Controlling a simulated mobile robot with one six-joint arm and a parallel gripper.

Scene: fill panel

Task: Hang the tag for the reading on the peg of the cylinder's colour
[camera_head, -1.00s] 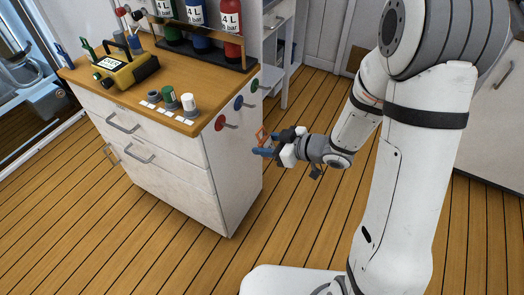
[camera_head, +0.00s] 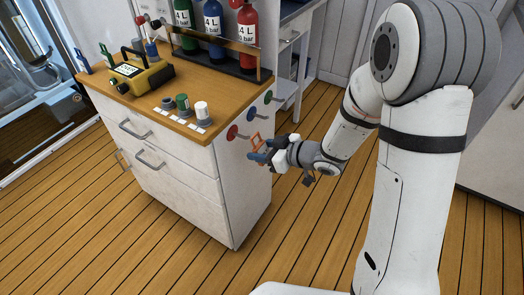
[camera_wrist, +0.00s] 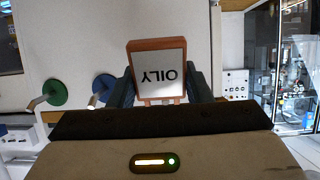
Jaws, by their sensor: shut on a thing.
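My gripper (camera_head: 258,156) is shut on an orange-framed tag (camera_head: 255,141), held beside the cabinet's side panel. In the wrist view the tag (camera_wrist: 158,70) reads "OILY", upside down, between the dark fingers. The cabinet side has a red peg (camera_head: 232,132), a blue peg (camera_head: 251,114) and a green peg (camera_head: 268,97). The tag is just right of the red peg, apart from it in the head view. The wrist view shows the green peg (camera_wrist: 55,92) and part of the blue peg (camera_wrist: 103,88); the red one is hidden there.
Several small knobs, including a green one (camera_head: 182,101) and a white one (camera_head: 202,109), line the worktop's front right. Floor in front of the cabinet is clear.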

